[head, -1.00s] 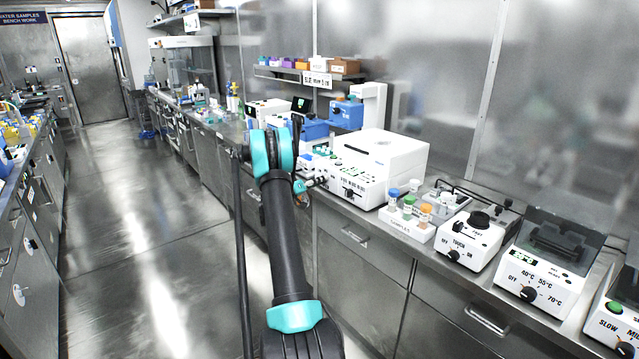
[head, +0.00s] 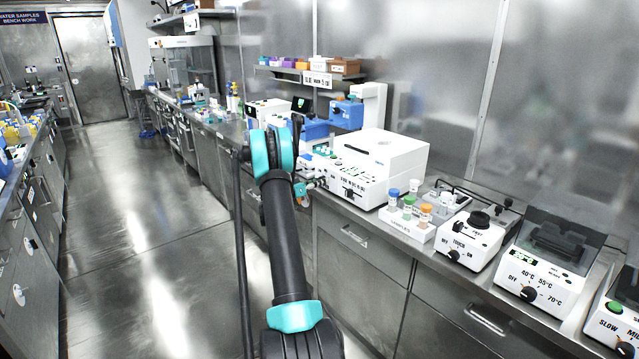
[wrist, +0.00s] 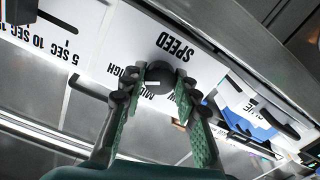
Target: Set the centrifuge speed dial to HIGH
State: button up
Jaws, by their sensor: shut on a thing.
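My gripper (wrist: 158,88) is shut on the dial, with one green-padded finger on each side. In the head view my gripper (head: 306,187) is small and partly hidden.
A white rack of capped tubes (head: 408,228) stands right of the centrifuge, then a TOUCH mixer (head: 470,240) and a heating block (head: 540,270). The aisle floor (head: 150,230) is clear.

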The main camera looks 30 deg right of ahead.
jog(key=o, duration=1.2)
jog(key=shift+c, duration=0.2)
jog(key=shift+a, duration=0.1)
jog(key=a, duration=1.1)
jog(key=shift+s+a, duration=0.4)
jog(key=shift+s, duration=0.05)
